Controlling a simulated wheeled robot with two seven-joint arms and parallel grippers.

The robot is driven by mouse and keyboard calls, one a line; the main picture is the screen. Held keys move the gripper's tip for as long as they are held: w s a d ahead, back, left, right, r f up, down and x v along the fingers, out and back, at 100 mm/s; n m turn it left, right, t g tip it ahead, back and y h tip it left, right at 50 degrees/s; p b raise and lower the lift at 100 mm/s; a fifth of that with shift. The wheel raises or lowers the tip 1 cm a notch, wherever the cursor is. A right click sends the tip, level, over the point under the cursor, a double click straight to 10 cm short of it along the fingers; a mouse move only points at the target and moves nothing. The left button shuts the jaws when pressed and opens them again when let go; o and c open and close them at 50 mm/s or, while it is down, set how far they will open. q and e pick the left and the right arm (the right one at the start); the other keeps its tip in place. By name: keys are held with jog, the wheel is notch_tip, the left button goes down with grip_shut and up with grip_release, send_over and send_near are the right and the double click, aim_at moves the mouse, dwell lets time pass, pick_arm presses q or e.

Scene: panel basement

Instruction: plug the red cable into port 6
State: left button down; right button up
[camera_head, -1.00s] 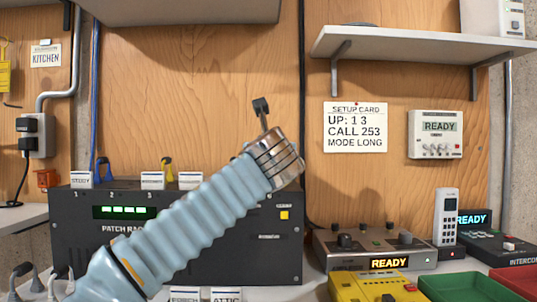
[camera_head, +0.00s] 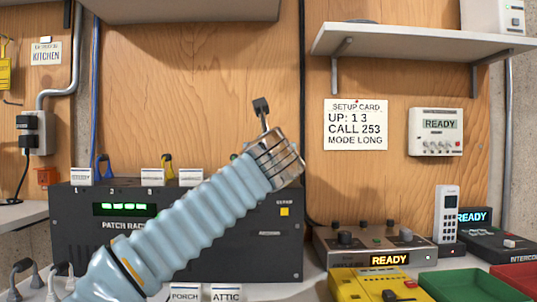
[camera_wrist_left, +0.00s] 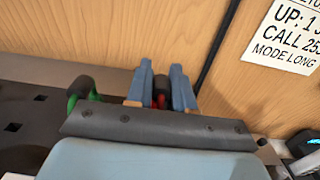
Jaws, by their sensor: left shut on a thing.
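The patch rack (camera_head: 75,240) is a dark box with a lit green display, and my left arm crosses in front of it. Its left port numbers show; port 6 cannot be made out behind my arm. My left gripper (camera_wrist_left: 162,80) has blue fingers shut on a red plug (camera_wrist_left: 160,100) with a dark body, seen in the left wrist view above the back of the rack. Whether the plug touches a port cannot be told. My right gripper is not in view.
A dark plug with a green cable (camera_wrist_left: 82,88) stands left of my gripper in the wrist view. A yellow plug (camera_head: 168,164) stands on the rack. Several loose plugs (camera_head: 38,275) are at lower left. A control box (camera_head: 375,243) and yellow device (camera_head: 375,287) stand right.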

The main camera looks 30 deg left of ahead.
pick_arm(q)
jog(key=shift+f+b, duration=0.45)
jog(key=shift+f, duration=0.1)
dwell(1.4)
jog(key=c, duration=0.5)
grip_release()
notch_tip(320, 180, up, 3)
jog(key=p, duration=0.3)
jog(key=shift+r, duration=0.15)
jog(key=shift+d+r, duration=0.1)
jog(key=shift+r, duration=2)
